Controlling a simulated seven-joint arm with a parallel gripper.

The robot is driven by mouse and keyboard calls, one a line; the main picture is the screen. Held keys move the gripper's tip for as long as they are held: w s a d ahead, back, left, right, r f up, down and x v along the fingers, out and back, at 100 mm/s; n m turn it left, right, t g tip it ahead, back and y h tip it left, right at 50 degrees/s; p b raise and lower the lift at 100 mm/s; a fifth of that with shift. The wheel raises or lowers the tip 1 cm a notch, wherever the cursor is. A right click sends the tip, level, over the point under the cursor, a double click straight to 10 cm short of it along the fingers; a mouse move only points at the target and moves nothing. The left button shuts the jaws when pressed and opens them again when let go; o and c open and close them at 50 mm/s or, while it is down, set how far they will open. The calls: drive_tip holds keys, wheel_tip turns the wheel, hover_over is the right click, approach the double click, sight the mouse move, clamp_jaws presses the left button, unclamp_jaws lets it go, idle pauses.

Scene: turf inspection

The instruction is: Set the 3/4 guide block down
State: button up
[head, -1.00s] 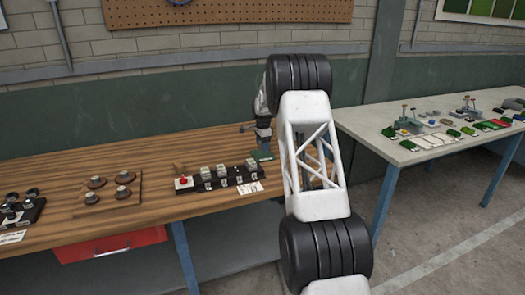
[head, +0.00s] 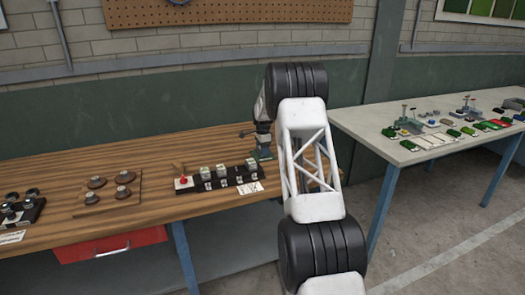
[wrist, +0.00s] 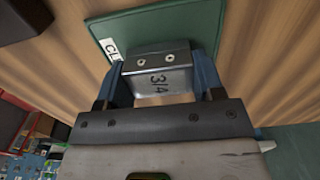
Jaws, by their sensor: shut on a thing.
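The 3/4 guide block (wrist: 158,82) is a grey metal block with two screws on its top edge and "3/4" on its face. In the wrist view my gripper (wrist: 160,68) is shut on it, with a blue finger on each side. The block is over a green mat (wrist: 165,22) with a white label partly reading "CL". I cannot tell whether the block touches the mat. In the head view my gripper (head: 263,146) is low over the right part of the wooden bench (head: 150,150), and the block cannot be made out there.
A dark rack (head: 236,180) with several metal blocks stands left of my gripper, with a red button (head: 183,182) at its left end. A white card (head: 250,188) lies in front. A board with round pieces (head: 80,205) is further left. A grey table (head: 400,150) stands at right.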

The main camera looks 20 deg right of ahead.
drive_tip(key=shift+f, duration=0.3)
drive_tip(key=o, duration=0.9)
drive_tip(key=shift+r, duration=0.1)
wheel_tip(320, 180, up, 12)
drive_tip(key=shift+r, duration=0.1)
idle(0.4)
idle(0.5)
